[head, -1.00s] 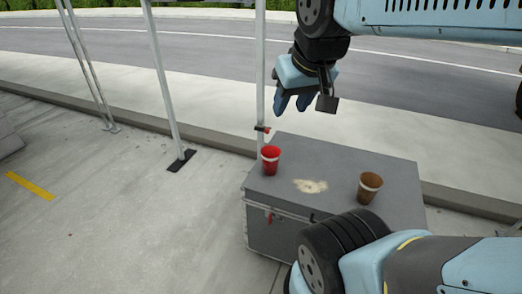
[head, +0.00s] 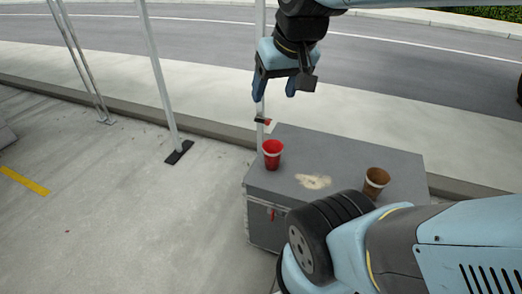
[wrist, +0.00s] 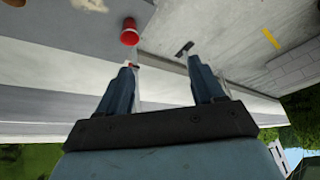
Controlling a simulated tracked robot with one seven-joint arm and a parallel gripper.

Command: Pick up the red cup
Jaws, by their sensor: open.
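The red cup (head: 272,154) stands upright on the left end of the grey case's top (head: 335,152). It has a pale band near its rim. In the wrist view the red cup (wrist: 129,32) shows at the top, beyond my fingers and left of the middle of the gap between them. My gripper (head: 273,92) is open and empty. It hangs above the red cup in the head view, clearly apart from it, with its fingers pointing down. In the wrist view my gripper's two blue fingers (wrist: 161,72) are spread wide.
A brown cup (head: 376,181) stands on the right of the case, with a pale patch (head: 313,182) between the cups. A thin pole (head: 260,60) rises behind the red cup, with a small red-and-black clamp (head: 264,121). Another pole (head: 158,75) stands on the left.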

